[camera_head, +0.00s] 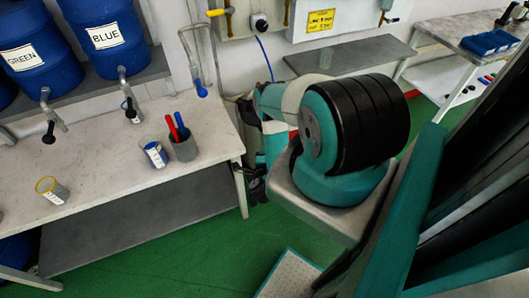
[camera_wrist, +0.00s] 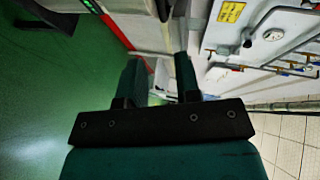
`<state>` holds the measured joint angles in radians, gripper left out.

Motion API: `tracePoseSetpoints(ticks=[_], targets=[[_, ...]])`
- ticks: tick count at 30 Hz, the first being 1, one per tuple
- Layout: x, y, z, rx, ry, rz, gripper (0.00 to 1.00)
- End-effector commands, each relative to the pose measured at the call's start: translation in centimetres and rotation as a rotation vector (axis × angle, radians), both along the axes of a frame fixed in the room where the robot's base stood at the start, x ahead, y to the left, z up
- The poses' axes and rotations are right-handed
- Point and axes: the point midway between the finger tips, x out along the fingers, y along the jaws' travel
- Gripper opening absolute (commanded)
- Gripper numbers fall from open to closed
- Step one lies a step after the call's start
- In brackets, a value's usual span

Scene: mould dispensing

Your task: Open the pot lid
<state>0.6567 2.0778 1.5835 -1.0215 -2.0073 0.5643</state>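I cannot make out a pot or a pot lid in either view. My gripper (camera_wrist: 158,68) shows in the wrist view with its two dark green fingers apart and nothing between them. It is open and empty. In the head view my arm fills the middle and right, and it hides much of the floor and wall behind it. The gripper's fingers cannot be told clearly there.
A long bench (camera_head: 100,160) at left holds a cup with red and blue handles (camera_head: 182,140), a labelled cup (camera_head: 155,154) and a yellow-rimmed cup (camera_head: 52,189). Blue drums (camera_head: 105,38) stand behind. A grey shelf (camera_head: 350,54) juts from the wall. Pipework (camera_wrist: 270,35) shows in the wrist view.

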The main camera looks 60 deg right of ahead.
Motion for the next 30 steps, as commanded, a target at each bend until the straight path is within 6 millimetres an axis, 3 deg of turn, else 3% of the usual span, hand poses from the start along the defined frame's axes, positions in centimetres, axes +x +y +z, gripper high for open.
tracePoseSetpoints(ticks=[1,3,4,8,12,16,19,22,27,30], targets=[[0.5,-0.2,0.0,0.0,0.001,0.011,0.19],[2.0,-0.9,0.2,-0.002,0.009,0.052,0.03],[3.1,-1.4,0.4,-0.001,0.016,0.082,0.0],[9.5,-3.9,2.1,-0.02,0.087,0.298,0.0],[15.5,-6.5,5.4,-0.076,0.232,0.6,0.0],[17.9,-7.7,8.4,-0.13,0.376,0.829,0.0],[17.4,-9.8,9.7,-0.159,0.485,0.95,0.0],[15.5,-12.6,10.9,-0.182,0.608,1.059,0.0],[10.2,-16.2,13.2,-0.183,0.813,1.243,0.0],[7.6,-17.2,14.4,-0.166,0.888,1.318,0.0]])
